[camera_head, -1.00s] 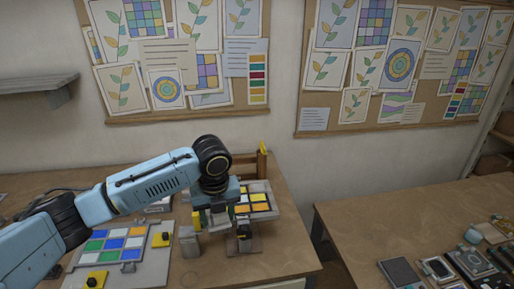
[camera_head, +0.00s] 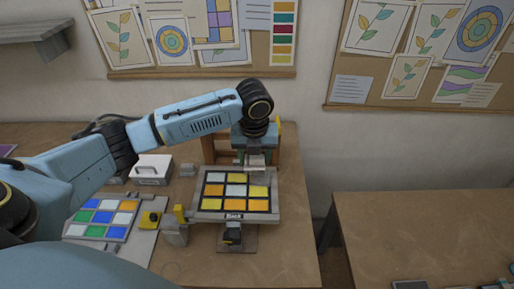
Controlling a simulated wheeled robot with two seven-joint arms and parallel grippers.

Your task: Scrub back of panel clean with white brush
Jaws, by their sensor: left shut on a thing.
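The panel (camera_head: 236,192) lies tilted on a stand at the middle of the table, with yellow, orange and pale squares in a dark grid and a "Back" label on its near edge. My left gripper (camera_head: 254,160) is at the panel's far right edge, pointing down. It is shut on a small pale block, the white brush (camera_head: 256,164), which is partly hidden by the fingers. I cannot tell whether the brush touches the panel. My right gripper is out of view.
A second panel (camera_head: 103,218) with blue, green and white squares lies on a grey board at the left. A white box (camera_head: 151,169) stands behind it. A wooden frame (camera_head: 213,150) rises behind the stand. Another table (camera_head: 420,235) stands at the right across a gap.

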